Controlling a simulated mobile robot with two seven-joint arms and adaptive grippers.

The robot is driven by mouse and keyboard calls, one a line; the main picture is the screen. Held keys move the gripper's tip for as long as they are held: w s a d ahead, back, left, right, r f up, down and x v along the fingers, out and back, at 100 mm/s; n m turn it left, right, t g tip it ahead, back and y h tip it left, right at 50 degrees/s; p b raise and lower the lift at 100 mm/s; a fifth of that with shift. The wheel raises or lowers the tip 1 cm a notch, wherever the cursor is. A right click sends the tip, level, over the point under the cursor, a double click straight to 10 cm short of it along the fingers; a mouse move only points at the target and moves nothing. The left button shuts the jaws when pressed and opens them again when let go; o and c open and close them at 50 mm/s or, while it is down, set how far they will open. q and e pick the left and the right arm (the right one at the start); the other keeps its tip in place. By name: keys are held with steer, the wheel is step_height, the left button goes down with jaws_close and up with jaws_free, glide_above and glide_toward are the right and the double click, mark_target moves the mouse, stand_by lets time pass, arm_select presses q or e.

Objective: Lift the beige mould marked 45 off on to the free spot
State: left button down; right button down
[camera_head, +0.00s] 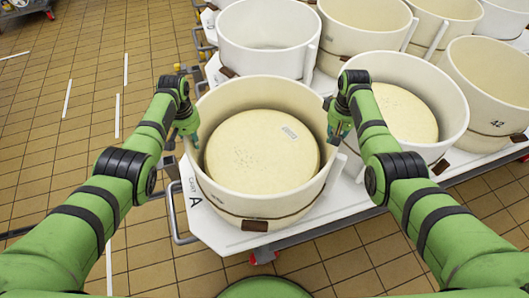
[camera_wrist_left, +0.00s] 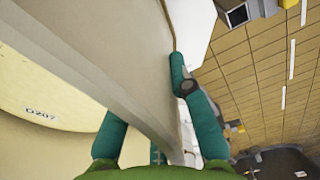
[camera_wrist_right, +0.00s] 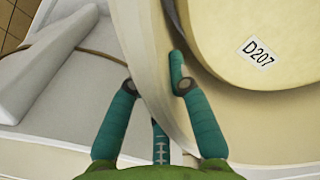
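A beige mould (camera_head: 262,205) stands at the near left end of a white cart, with a pale round cheese (camera_head: 262,150) inside. The number 45 cannot be read on it. The cheese's label reads D207 in the wrist views. My left gripper (camera_head: 187,132) is at the mould's left rim, and my right gripper (camera_head: 338,128) is at its right rim. In the left wrist view the mould's wall (camera_wrist_left: 150,75) runs between the fingers, which look shut on it. In the right wrist view the wall (camera_wrist_right: 150,60) likewise passes between the fingers. Some fingertips are hidden. No free spot is clearly visible.
Another mould with a cheese (camera_head: 400,105) stands close on the right, and one marked 42 (camera_head: 500,100) beyond it. A white mould (camera_head: 265,42) stands behind. Cart A (camera_head: 215,225) has metal handles on its left. Tiled floor (camera_head: 60,130) is open at left.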

step_height(320, 180, up, 19)
steer(key=p, duration=1.8)
steer(key=shift+w+f+p, duration=0.15)
steer(key=shift+f+p, duration=0.05)
steer(key=shift+p, duration=0.1)
